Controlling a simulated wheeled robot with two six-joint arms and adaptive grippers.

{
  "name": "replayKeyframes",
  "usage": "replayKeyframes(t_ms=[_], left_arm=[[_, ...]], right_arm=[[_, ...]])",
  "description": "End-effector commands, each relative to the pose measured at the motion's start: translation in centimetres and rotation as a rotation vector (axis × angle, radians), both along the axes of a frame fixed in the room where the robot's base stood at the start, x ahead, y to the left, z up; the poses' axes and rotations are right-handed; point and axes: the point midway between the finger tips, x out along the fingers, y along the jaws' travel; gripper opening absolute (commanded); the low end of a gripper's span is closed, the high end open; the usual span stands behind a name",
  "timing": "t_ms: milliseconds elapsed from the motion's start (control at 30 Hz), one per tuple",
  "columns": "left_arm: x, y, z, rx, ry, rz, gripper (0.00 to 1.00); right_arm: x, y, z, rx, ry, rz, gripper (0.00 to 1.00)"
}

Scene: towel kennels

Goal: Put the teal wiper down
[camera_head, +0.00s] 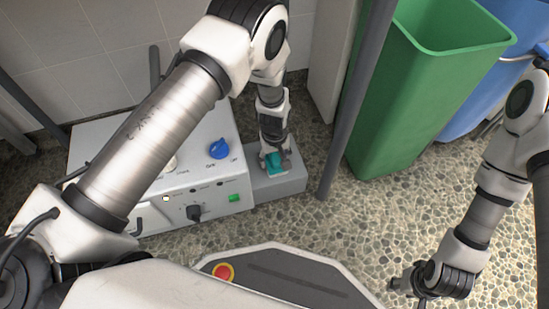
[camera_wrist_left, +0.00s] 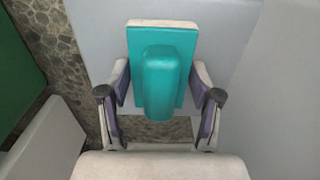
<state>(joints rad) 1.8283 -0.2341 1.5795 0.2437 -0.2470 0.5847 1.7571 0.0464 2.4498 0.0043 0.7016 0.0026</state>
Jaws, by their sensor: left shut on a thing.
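The teal wiper (camera_head: 275,163) is between the fingers of my left gripper (camera_head: 273,153), over the low grey block beside the white machine. In the left wrist view the wiper (camera_wrist_left: 160,62) shows its teal back and raised grip, with a pale pad edge at the far end. The left gripper's fingers (camera_wrist_left: 160,90) close on it from both sides. The grey block's top (camera_head: 291,184) is directly below; I cannot tell whether the wiper touches it. My right gripper (camera_head: 408,288) is at the lower right, over the pebbled floor, away from the wiper; its fingers are too unclear to read.
The white machine (camera_head: 222,172) with blue and black knobs adjoins the block on the left. A grey post (camera_head: 350,105) stands just right of it. A green bin (camera_head: 405,110) and a blue bin (camera_head: 475,100) stand behind. The pebbled floor (camera_head: 330,225) is open in front.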

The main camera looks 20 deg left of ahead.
Motion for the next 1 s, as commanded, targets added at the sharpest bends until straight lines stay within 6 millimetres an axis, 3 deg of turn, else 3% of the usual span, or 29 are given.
replayKeyframes(t_ms=[67, 100, 133, 533, 833, 1000], left_arm=[[0.0, 0.0, -0.4, -0.001, 0.001, 0.0, 0.31], [0.0, 0.0, -0.3, 0.0, 0.0, 0.0, 0.78], [0.0, 0.0, -0.3, 0.0, 0.0, 0.0, 0.89], [0.0, 0.0, 0.4, 0.0, 0.0, 0.0, 0.89], [0.0, 0.0, 6.3, 0.001, -0.001, 0.0, 0.89], [0.0, 0.0, 7.7, 0.0, 0.0, 0.001, 0.89]], right_arm=[[0.0, 0.0, -0.3, 0.0, 0.0, 0.0, 0.4], [0.0, 0.0, -0.2, 0.0, 0.0, 0.0, 0.4], [0.0, 0.0, -0.2, 0.0, 0.0, 0.0, 0.4], [0.0, 0.0, 0.3, 0.0, 0.001, 0.0, 0.4], [-0.2, 0.1, 4.2, 0.001, 0.005, 0.007, 0.4], [-0.3, 0.1, 4.9, 0.001, 0.008, 0.01, 0.4]])
